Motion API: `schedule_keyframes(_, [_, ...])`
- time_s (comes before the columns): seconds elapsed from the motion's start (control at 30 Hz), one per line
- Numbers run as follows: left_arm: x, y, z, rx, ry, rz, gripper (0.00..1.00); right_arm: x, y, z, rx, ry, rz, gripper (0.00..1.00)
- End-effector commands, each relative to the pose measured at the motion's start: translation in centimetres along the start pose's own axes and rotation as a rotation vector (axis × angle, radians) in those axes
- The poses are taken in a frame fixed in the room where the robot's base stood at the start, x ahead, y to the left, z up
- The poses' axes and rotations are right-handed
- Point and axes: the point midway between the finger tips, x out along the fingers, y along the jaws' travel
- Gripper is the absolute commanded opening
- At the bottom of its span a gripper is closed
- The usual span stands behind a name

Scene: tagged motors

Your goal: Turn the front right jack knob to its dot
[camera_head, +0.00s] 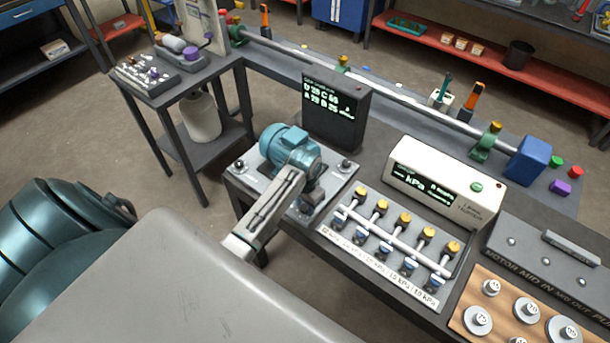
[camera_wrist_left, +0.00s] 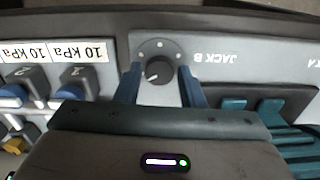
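The black round jack knob (camera_wrist_left: 158,72) sits on a grey dial plate labelled JACK B in the left wrist view, where the lettering is upside down. Pale dots ring it, and a light mark on the knob points to the picture's lower left. My left gripper (camera_wrist_left: 160,86) has its two blue fingers on either side of the knob, with narrow gaps visible. Whether they touch it lower down I cannot tell. In the head view my left gripper (camera_head: 308,200) is at the front right of the teal motor (camera_head: 290,143), and the knob is hard to make out.
The motor stands on a grey plate (camera_head: 250,168). To its right is a valve panel (camera_head: 425,291) with yellow knobs and 10 kPa labels. A white kPa display (camera_head: 427,178) and a black display (camera_head: 335,118) stand behind. Round weights (camera_head: 478,320) lie at the lower right.

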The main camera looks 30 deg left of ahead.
Motion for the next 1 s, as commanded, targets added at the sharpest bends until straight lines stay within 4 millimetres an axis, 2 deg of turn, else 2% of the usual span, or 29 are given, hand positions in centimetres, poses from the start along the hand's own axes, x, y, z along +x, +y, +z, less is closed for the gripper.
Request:
schedule_keyframes(0.03, [0.0,0.0,0.0,0.0,0.0,0.0,0.46,0.0,0.1,0.0,0.0,0.0,0.001,0.36])
schedule_keyframes(0.07, [0.0,0.0,0.0,0.0,0.0,0.0,0.5,0.0,0.1,0.0,-0.001,0.0,0.001,0.36])
schedule_keyframes(0.33, [0.0,0.0,0.0,0.001,0.0,0.001,0.5,0.0,0.4,0.0,-0.002,0.0,0.004,0.36])
schedule_keyframes(0.47, [-0.8,0.0,-0.1,0.001,0.002,0.0,0.5,0.4,0.3,0.0,-0.002,0.0,0.004,0.36])
schedule_keyframes(0.87, [-8.2,0.0,-0.1,0.002,0.005,-0.001,0.5,2.7,0.1,0.3,-0.001,0.0,0.003,0.36])
schedule_keyframes(0.9, [-9.4,0.0,0.0,0.001,0.002,0.0,0.5,1.6,0.1,0.2,-0.001,-0.001,0.002,0.36])
schedule_keyframes(1.0, [-10.4,0.0,0.0,0.001,0.001,0.0,0.5,1.2,0.0,0.1,0.0,0.0,0.001,0.36])
